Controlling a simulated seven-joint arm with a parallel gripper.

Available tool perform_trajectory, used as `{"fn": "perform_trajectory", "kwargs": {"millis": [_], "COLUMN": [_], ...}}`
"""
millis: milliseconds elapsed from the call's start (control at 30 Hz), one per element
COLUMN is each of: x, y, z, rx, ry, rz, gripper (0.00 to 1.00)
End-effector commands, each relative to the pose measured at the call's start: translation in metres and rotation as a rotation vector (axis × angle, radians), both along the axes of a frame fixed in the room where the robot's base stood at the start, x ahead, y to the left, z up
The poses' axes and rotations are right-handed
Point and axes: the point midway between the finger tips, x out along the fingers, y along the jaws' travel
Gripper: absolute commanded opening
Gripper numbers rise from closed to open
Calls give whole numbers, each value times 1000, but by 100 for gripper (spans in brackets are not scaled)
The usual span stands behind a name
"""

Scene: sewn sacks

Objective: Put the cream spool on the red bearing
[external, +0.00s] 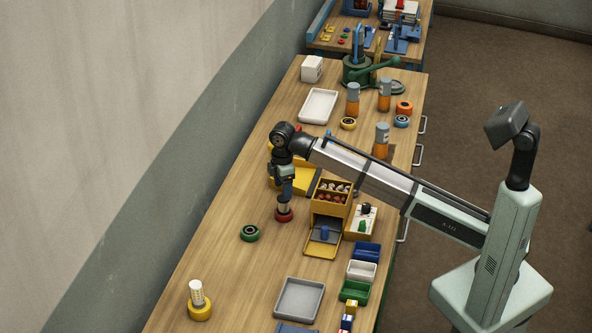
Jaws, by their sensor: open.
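The red bearing (284,215) lies on the wooden table below my gripper (286,200). My gripper points down right over it and is open. A small pale-brown upright piece (284,207) shows between the fingers and the red bearing. It looks like a spool standing on or in the bearing, but the fingers hide most of it and I cannot tell its contact. A cream spool (197,292) stands upright on a yellow bearing (200,311) at the near left, well away from my gripper.
A green bearing (250,233) lies left of my gripper. A yellow dispenser box (330,199) stands close on its right. A grey tray (299,299) and small bins (361,271) are nearer. Orange bottles (353,100) and a white tray (319,105) stand farther back.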

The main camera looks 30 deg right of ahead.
Motion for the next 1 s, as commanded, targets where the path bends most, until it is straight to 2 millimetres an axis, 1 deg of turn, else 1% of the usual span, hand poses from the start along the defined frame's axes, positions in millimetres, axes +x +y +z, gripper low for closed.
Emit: {"fn": "perform_trajectory", "kwargs": {"millis": [33, 200, 400, 933, 1000], "x": [1, 1, 0, 0, 3], "y": [1, 1, 0, 0, -2], "z": [10, 32, 45, 46, 46], "rx": [1, 0, 0, 0, 0], "ry": [-1, 0, 0, 0, -3], "rz": [0, 0, 0, 0, -5], "gripper": [72, 72, 72, 72, 72]}}
